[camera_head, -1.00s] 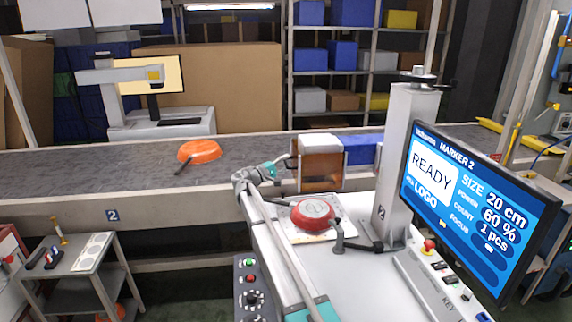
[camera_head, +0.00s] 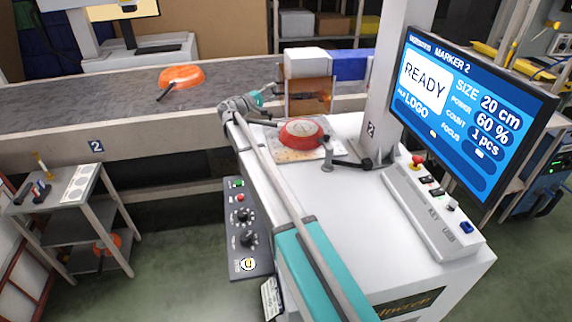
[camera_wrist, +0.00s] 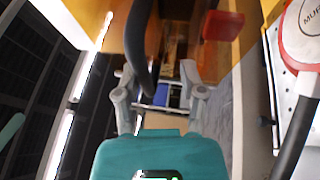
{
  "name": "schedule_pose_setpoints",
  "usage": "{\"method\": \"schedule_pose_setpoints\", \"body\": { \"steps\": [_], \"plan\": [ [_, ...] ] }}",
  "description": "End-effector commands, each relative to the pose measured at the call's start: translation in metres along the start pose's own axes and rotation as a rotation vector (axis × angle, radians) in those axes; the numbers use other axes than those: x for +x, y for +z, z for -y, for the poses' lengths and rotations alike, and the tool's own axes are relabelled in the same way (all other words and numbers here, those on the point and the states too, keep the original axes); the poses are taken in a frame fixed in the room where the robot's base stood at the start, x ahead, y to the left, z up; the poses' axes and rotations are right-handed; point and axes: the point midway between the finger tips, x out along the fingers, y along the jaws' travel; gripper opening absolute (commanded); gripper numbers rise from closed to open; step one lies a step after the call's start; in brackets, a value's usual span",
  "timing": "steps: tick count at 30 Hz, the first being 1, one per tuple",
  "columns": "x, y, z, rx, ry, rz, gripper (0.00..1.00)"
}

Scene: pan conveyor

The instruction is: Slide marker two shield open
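The marker two shield (camera_head: 312,97) is an amber see-through panel under a white head at the back of the machine, behind the red pan. Amber panels also fill the top of the wrist view (camera_wrist: 112,28). A black curved bar (camera_wrist: 138,40), seemingly the shield's handle, comes down there close to the left fingertip. My gripper (camera_head: 262,97) is at the left side of the shield. In the wrist view my gripper (camera_wrist: 160,82) has its two grey fingers wide apart. I cannot tell whether the bar touches a finger. The red pan (camera_head: 303,132) lies upside down on the perforated plate (camera_head: 290,154).
A black clamp (camera_head: 350,163) stands right of the pan. The marker column (camera_head: 383,100) and the READY screen (camera_head: 470,110) are on the right. An orange pan (camera_head: 182,76) lies on the conveyor (camera_head: 100,104).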

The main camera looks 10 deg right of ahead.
Motion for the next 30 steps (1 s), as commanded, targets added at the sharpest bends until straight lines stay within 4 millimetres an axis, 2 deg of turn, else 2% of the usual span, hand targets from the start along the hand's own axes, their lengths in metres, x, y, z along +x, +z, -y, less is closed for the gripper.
{"method": "schedule_pose_setpoints", "body": {
  "steps": [1, 22, 30],
  "plan": [
    [-0.002, -0.001, 0.009, 0.0, -0.001, 0.0, 0.51],
    [-0.013, -0.004, 0.065, 0.0, -0.001, -0.001, 0.51],
    [-0.053, -0.004, 0.061, 0.0, 0.0, -0.002, 0.51]
  ]
}}
